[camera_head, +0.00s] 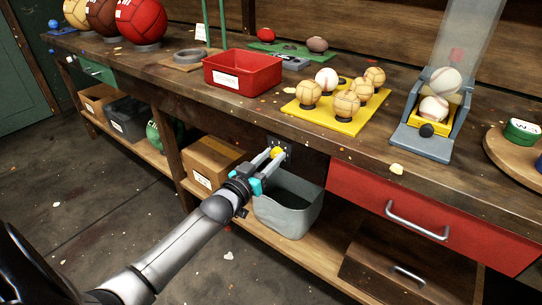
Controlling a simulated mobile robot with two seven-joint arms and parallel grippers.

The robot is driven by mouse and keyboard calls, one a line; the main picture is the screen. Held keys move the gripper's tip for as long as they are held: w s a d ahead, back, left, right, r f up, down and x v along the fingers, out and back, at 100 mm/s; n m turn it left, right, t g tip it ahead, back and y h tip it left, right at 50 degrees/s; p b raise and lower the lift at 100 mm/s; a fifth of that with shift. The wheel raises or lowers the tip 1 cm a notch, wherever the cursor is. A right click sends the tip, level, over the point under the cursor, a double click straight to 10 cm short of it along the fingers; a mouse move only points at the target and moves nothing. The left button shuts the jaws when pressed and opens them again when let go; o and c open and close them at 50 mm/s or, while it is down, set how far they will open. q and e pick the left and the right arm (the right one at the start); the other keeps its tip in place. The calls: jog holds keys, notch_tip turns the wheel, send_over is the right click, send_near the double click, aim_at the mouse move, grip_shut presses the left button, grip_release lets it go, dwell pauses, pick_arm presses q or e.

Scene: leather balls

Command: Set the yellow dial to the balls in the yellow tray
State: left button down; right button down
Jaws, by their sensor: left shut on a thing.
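The yellow dial (278,152) sits on a dark plate (288,147) on the front face of the workbench, below its top. My left gripper (272,157) reaches it from the lower left and is shut on it. The fingers hide part of the dial, so I cannot read its setting. The yellow tray (352,128) lies on the bench top, up and right of the dial. It holds several tan stitched balls (346,105) and one white ball (326,79), on small dark seats. My right gripper is not in view.
A red bin (243,72) stands left of the tray. A grey dispenser (424,143) with white balls stands right of it. Below the dial are a grey bin (290,212) and a cardboard box (212,160) on the shelf. A red drawer (432,212) is to the right.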

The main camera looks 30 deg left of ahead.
pick_arm(q)
jog(key=m+p, duration=0.2)
jog(key=m, duration=0.2)
jog(key=shift+m+p, duration=0.3)
jog(key=shift+m, duration=0.8)
jog(key=shift+f+m, duration=0.1)
jog(key=shift+m, duration=0.7)
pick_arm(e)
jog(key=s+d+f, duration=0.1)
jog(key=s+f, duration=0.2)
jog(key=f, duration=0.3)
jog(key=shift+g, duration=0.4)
pick_arm(q)
jog(key=shift+t, duration=0.3)
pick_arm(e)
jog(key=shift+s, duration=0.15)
pick_arm(q)
jog(key=c, duration=0.5)
grip_release()
jog(key=shift+s, duration=0.15)
